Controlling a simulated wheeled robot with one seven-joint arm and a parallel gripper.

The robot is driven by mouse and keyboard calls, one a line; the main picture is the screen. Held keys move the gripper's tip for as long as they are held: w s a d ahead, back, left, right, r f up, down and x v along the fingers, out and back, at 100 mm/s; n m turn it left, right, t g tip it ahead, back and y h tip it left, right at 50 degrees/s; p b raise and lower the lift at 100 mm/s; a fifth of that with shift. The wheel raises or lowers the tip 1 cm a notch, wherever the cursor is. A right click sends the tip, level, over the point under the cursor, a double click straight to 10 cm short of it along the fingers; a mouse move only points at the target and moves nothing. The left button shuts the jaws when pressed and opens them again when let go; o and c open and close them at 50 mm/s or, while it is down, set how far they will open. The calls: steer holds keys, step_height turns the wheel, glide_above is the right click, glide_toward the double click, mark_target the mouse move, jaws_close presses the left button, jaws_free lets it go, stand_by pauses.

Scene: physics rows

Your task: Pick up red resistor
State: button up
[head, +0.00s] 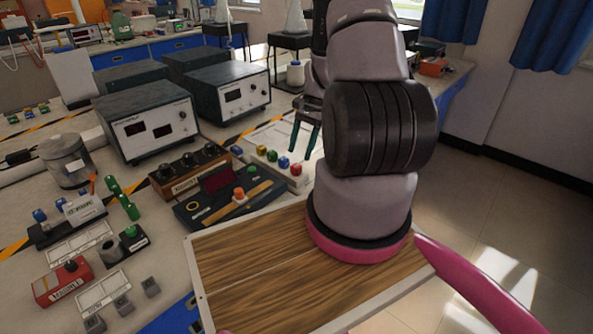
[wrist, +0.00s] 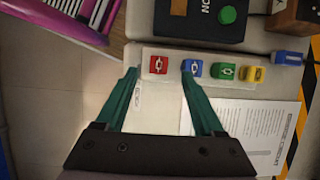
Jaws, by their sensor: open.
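The red resistor is a small red cube (wrist: 158,65) with a white symbol, at the end of a row of cubes on a pale strip. It also shows in the head view (head: 296,169). My gripper (wrist: 159,72) is open and empty, with dark green fingers pointing at the row. In the wrist view the red cube appears between the fingertips, and the right fingertip overlaps the edge of the blue cube (wrist: 194,68). In the head view my gripper (head: 302,150) is near the row; its height above the cube is hard to tell.
A green cube (wrist: 224,71) and a yellow cube (wrist: 253,73) continue the row. A dark box with a green button (wrist: 228,15) stands beside it. A printed sheet (wrist: 265,130) lies near. In the head view, grey instruments (head: 147,115) stand behind left.

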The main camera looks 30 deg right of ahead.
mark_target(297, 164)
steer(key=x, duration=0.5)
steer(key=shift+d+f, duration=0.15)
steer(key=shift+f, duration=0.3)
jaws_close()
